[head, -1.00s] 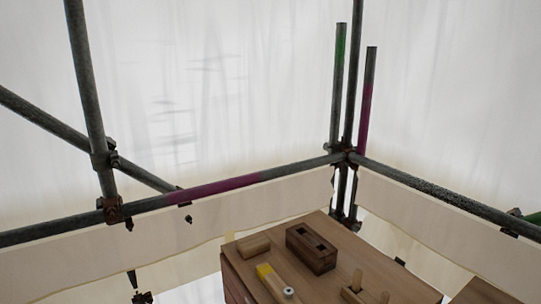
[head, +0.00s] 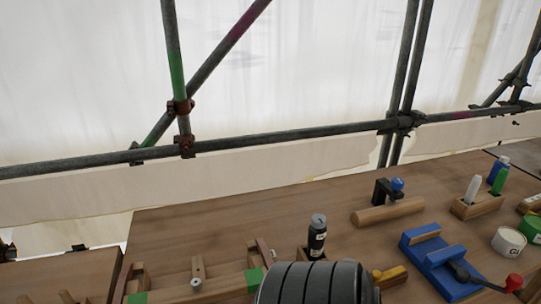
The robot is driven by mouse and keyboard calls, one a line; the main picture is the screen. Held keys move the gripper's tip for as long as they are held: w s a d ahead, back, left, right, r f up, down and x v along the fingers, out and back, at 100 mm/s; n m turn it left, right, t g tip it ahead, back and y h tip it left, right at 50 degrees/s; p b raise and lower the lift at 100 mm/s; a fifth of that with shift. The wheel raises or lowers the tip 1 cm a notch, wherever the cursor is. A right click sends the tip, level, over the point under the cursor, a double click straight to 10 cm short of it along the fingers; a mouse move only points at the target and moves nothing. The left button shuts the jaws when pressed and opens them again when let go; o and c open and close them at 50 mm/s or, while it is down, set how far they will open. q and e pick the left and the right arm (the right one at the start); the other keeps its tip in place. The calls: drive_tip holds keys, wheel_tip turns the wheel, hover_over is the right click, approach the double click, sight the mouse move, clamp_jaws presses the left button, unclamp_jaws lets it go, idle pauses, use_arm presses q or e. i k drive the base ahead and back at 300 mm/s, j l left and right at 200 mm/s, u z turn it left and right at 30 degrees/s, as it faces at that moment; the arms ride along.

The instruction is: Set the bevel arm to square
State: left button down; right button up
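I cannot tell for sure which part is the bevel arm. A small wooden peg-like piece (head: 198,267) stands on a wooden fixture with green-marked ends (head: 225,288) at the lower edge of the head view, with a pale round knob (head: 196,285) beside it. A yellow wooden piece with a brass-coloured knob (head: 390,277) lies further right, partly hidden by a dark ribbed shape in the foreground. Neither of my grippers is in view.
The wooden bench top (head: 270,215) also bears a dark bottle (head: 317,237), a blue fixture (head: 440,262), a wooden bar with a black clamp (head: 388,212), a marker holder (head: 477,206) and a white tape roll (head: 508,241). Scaffold tubes (head: 250,138) stand behind it.

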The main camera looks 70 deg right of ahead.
sight(378, 278)
drive_tip(key=z, duration=3.3)
drive_tip(key=k, duration=0.1)
